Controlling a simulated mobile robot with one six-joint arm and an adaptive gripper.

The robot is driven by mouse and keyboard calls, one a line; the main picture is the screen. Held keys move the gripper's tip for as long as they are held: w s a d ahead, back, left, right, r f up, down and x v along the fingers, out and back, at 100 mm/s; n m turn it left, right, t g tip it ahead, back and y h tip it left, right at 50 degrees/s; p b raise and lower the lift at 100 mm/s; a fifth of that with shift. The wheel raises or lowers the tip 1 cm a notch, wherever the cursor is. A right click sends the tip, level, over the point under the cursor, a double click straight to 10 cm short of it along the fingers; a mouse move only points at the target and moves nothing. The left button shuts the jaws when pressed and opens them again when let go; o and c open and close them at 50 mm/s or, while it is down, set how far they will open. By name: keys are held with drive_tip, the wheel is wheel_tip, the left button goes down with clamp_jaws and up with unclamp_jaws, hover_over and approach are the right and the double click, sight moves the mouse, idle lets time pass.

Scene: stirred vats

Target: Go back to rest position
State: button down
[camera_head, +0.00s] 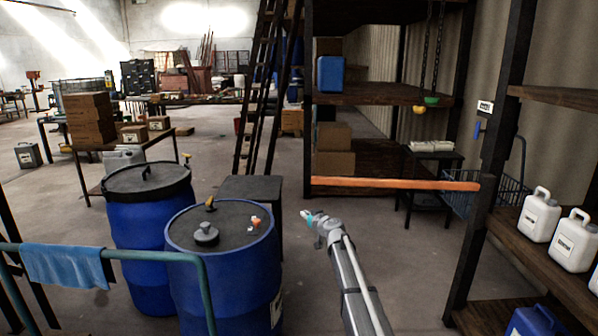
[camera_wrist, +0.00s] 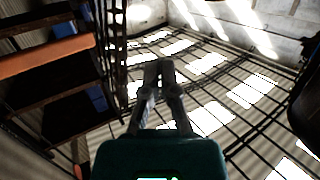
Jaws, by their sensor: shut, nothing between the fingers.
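My gripper (camera_head: 314,218) is at the end of my arm, raised in the middle of the head view, just right of the nearer blue vat (camera_head: 215,270). It looks apart from the vat. In the wrist view my gripper (camera_wrist: 160,68) points up toward the roof, with its fingers together and nothing between them. The nearer vat has a dark lid with a grey knob (camera_head: 206,234) and a small orange and white item (camera_head: 254,223) on top. A second blue vat (camera_head: 150,240) with a dark lid stands behind it to the left.
A teal rail (camera_head: 140,256) with a blue cloth (camera_head: 65,265) crosses the front left. An orange beam (camera_head: 395,184) spans the shelving behind my gripper. White jugs (camera_head: 540,215) stand on a shelf at the right. The floor right of my arm is clear.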

drive_tip(key=s+d+f+m+g+h, duration=0.1)
drive_tip(key=s+d+f+g+h, duration=0.25)
drive_tip(key=s, duration=1.05)
drive_tip(key=s+d+f+m+g+h, duration=0.1)
drive_tip(key=s+d+f+g, duration=0.35)
drive_tip(key=s, duration=0.85)
drive_tip(key=s+d+f+m+g+h, duration=0.15)
drive_tip(key=s+f+g, duration=0.4)
drive_tip(key=s, duration=0.85)
drive_tip(key=s+d+f+m+h, duration=0.2)
drive_tip(key=s+d, duration=0.3)
drive_tip(key=s, duration=0.2)
wheel_tip(320, 180, up, 16)
drive_tip(key=p, duration=1.6)
drive_tip(key=shift+a+g, duration=0.15)
drive_tip(key=shift+g, duration=0.2)
drive_tip(key=shift+f, duration=0.1)
drive_tip(key=shift+a, duration=0.1)
